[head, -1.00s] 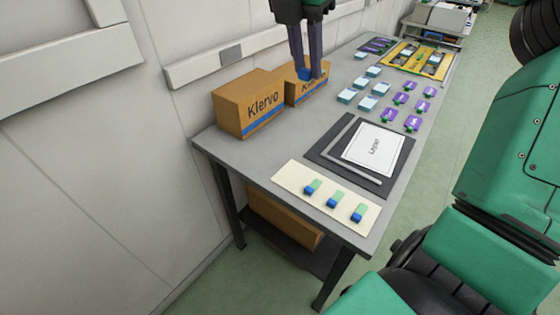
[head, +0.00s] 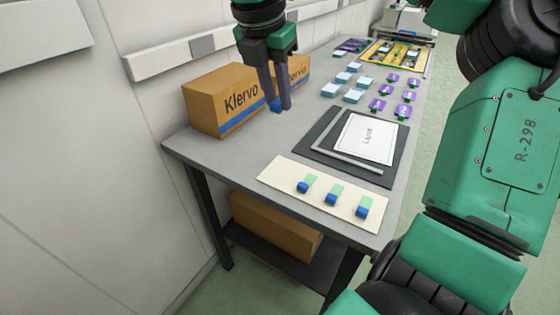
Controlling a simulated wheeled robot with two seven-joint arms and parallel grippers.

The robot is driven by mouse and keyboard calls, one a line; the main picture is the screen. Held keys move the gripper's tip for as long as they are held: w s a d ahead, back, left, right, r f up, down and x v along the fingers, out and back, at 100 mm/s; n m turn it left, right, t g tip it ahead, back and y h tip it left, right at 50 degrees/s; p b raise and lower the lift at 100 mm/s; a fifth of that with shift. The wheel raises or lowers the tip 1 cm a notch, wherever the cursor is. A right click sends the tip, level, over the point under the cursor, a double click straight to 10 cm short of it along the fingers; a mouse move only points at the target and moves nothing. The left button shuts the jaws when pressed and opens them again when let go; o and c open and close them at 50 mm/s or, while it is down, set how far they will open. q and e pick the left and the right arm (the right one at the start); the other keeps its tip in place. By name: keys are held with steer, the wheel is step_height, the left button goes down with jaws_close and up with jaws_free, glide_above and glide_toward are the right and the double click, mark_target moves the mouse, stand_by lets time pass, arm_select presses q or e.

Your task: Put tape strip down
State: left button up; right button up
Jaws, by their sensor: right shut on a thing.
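My right gripper (head: 279,106) points down over the table, in front of the Klervo boxes. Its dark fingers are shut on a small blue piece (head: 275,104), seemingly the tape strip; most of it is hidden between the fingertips. A cream card (head: 276,173) lies at the table's near end. On it are three green strips with blue ends: a left one (head: 303,187), a middle one (head: 331,198) and a right one (head: 362,211). The held piece is beyond and apart from this card. My left gripper is not in view.
A near Klervo box (head: 214,99) and a second box (head: 293,71) stand along the wall. A dark mat (head: 374,174) holds a Layout sheet (head: 366,140) and a grey ruler-like bar (head: 335,156). Pale blue boxes (head: 353,96) and purple pieces (head: 377,105) lie beyond.

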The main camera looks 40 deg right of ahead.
mark_target(280, 175)
step_height(280, 175, down, 17)
steer(key=shift+r+b, duration=0.15)
steer(key=shift+b, duration=0.15)
steer(key=shift+w+d+f, duration=0.1)
steer(key=shift+f, duration=0.15)
steer(key=shift+f+b, duration=0.25)
steer(key=shift+b, duration=0.25)
steer(key=o, duration=0.8)
steer(key=shift+o, duration=0.2)
steer(key=shift+r, duration=0.1)
